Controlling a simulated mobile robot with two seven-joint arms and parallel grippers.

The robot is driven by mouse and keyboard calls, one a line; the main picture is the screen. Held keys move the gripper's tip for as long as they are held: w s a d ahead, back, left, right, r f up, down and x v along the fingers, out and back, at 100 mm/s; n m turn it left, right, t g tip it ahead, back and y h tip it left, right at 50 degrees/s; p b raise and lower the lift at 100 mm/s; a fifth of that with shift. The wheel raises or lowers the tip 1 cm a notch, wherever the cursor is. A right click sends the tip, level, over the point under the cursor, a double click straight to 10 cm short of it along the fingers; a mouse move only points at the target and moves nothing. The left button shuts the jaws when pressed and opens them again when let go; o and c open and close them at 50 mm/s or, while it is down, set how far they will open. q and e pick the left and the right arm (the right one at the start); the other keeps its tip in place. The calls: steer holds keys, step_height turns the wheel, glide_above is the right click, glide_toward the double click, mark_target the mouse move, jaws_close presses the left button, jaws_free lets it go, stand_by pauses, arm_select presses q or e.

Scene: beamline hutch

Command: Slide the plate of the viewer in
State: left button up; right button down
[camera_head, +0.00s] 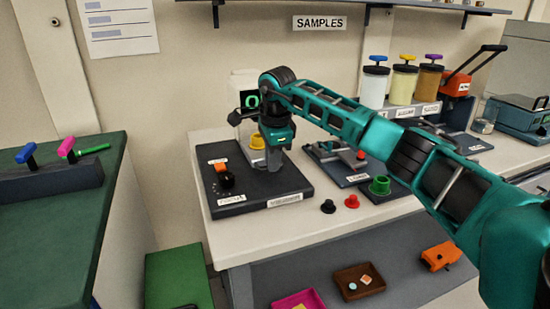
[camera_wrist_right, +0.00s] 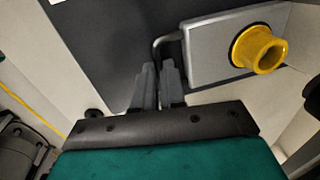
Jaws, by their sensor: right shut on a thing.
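The viewer's dark base (camera_head: 240,190) stands on the white bench, with a pale upright body and a yellow eyepiece (camera_head: 257,142) at its back. A dark screen (camera_head: 250,99) with a green ring shows above it. My right gripper (camera_head: 277,160) is low over the base, right of the eyepiece. In the right wrist view, the fingers (camera_wrist_right: 158,72) are shut on a bent metal handle (camera_wrist_right: 165,39) beside the grey block (camera_wrist_right: 212,62) that carries the yellow eyepiece (camera_wrist_right: 258,48). The plate itself is hard to make out; how far it is in cannot be told. My left gripper is not in view.
On the base are an orange block (camera_head: 219,165) and a black knob (camera_head: 227,180). To the right are a black knob (camera_head: 328,206), a red knob (camera_head: 352,202) and a green cup (camera_head: 380,185). Several lidded jars (camera_head: 403,83) stand at the back. My right arm crosses above the bench.

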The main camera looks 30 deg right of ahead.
steer(key=shift+w+r, duration=0.15)
steer(key=shift+w, duration=0.05)
steer(key=c, duration=1.4)
jaws_free()
steer(key=shift+w, duration=0.1)
steer(key=shift+o, duration=1)
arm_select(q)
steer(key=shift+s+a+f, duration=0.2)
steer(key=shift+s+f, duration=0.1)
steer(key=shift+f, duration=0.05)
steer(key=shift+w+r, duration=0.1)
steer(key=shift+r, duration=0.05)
